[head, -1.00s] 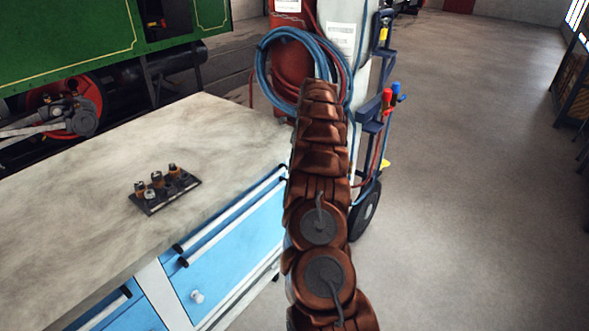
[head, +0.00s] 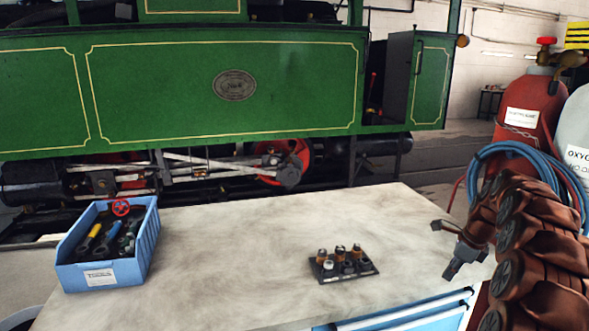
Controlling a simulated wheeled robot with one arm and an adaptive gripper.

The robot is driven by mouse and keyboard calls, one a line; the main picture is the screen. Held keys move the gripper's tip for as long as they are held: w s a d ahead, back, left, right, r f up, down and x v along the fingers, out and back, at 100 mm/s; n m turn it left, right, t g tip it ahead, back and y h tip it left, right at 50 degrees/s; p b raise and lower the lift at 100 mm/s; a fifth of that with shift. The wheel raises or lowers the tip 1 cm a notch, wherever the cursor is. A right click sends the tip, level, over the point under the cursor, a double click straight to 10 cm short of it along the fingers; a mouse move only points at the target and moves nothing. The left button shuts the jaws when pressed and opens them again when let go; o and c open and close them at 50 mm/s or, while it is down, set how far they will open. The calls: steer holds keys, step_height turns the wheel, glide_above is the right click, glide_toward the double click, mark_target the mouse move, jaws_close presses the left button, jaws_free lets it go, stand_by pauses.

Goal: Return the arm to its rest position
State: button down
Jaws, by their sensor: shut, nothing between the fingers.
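My brown segmented arm (head: 535,245) is folded at the right side of the head view, in front of the gas cylinders. My gripper (head: 447,250) is dark grey and shows at the arm's left side, near the right end of the workbench (head: 230,235). It is shut and empty. It appears just over the bench's right corner; its height above the top is hard to tell. The arm hides part of the cylinders, the hoses and the floor on the right.
A small black rack (head: 343,265) with several fittings lies on the bench, left of my gripper. A blue tool bin (head: 108,245) stands at the bench's left end. Red (head: 527,115) and pale (head: 578,130) cylinders with blue hose (head: 490,150) stand behind my arm.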

steer(key=s+a+r+n+g, duration=0.1)
steer(key=s+a+r+n, duration=0.3)
steer(key=s+a+n, duration=0.45)
steer(key=s+a+r+n+g, duration=0.1)
steer(key=s+a+r+n, duration=0.3)
steer(key=s+a, duration=0.7)
steer(key=s+a+f+n+g+h, duration=0.1)
steer(key=s+n, duration=0.5)
steer(key=s, duration=0.6)
steer(key=s+a+f+n+g+h, duration=0.1)
steer(key=s+a+f+n, duration=0.2)
steer(key=s, duration=0.9)
steer(key=a+n, duration=0.2)
steer(key=n, duration=0.2)
steer(key=shift+s+a+f+p, duration=0.2)
steer(key=shift+s+a+p, duration=0.1)
steer(key=shift+a+p, duration=0.1)
